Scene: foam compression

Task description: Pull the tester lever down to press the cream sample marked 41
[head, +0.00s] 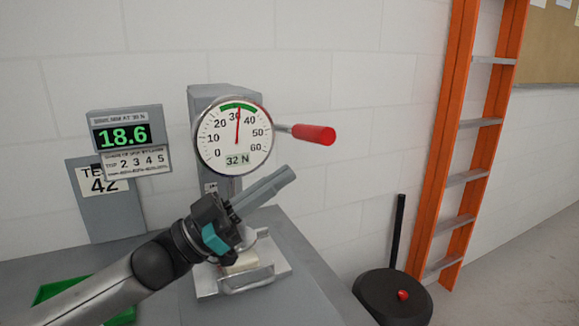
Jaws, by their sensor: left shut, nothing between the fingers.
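The grey tester (205,97) stands on the bench against the wall. Its round dial (234,150) has the needle just above 30, in the green band, and a small readout of 32 N. The tester lever (313,135) sticks out to the right of the dial, roughly level, with a red grip. A cream sample (240,264) sits low on the metal tray (262,276), partly hidden by my left gripper; no marking on it is legible. My left gripper (286,176) is shut and empty, in front of the tester and below the lever, apart from the red grip.
A display (124,137) reads 18.6, above a sign (103,187) showing 42. A green tray (52,290) lies at lower left, partly behind my arm.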

